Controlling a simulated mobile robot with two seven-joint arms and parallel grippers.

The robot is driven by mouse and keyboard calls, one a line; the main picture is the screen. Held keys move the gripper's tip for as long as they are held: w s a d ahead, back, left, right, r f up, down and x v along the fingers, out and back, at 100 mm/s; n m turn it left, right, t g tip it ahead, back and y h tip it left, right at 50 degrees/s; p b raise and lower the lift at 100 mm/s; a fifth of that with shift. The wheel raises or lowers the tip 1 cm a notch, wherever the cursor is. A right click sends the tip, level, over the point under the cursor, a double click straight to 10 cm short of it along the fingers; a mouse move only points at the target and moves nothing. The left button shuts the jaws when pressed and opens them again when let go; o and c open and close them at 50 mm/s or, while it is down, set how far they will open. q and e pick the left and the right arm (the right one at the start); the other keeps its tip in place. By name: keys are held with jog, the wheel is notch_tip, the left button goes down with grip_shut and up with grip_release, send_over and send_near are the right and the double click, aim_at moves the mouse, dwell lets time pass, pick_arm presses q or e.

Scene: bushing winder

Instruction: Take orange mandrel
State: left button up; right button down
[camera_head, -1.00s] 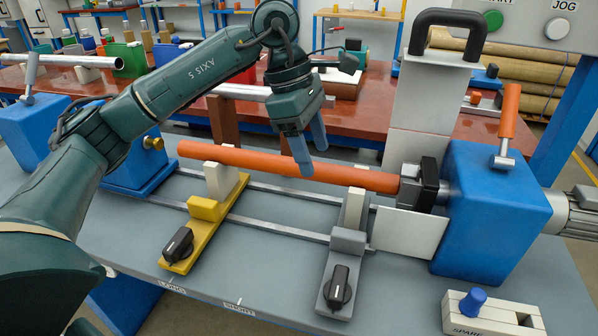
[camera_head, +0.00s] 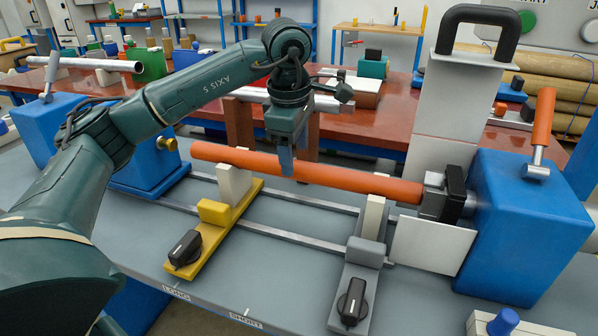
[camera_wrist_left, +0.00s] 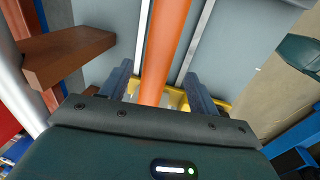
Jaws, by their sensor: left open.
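The orange mandrel (camera_head: 345,178) is a long rod. It rests on a support on a yellow base (camera_head: 215,215) and one on a grey base (camera_head: 362,262), its right end at a dark chuck (camera_head: 441,195) on a blue housing. My left gripper (camera_head: 286,165) points down at the mandrel's middle, left of centre. In the left wrist view the mandrel (camera_wrist_left: 168,45) runs between the two open fingers (camera_wrist_left: 160,92), with a gap on each side. Whether a finger touches it I cannot tell. My right gripper is not in view.
A blue block (camera_head: 150,160) with a brass knob stands left. A blue housing (camera_head: 525,225) with an orange-handled lever (camera_head: 541,125) stands right. Behind is a red-brown table (camera_head: 390,125) with a silver tube and brown uprights (camera_head: 238,122). A white panel with a black handle (camera_head: 478,30) rises behind the chuck.

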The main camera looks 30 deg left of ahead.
aim_at(299, 163)
pick_arm(q)
jog(key=f, duration=0.2)
jog(key=w+f, duration=0.1)
jog(key=f, duration=0.1)
jog(key=shift+d, duration=0.1)
jog(key=shift+c, duration=0.4)
grip_shut()
jog(key=shift+r, duration=0.1)
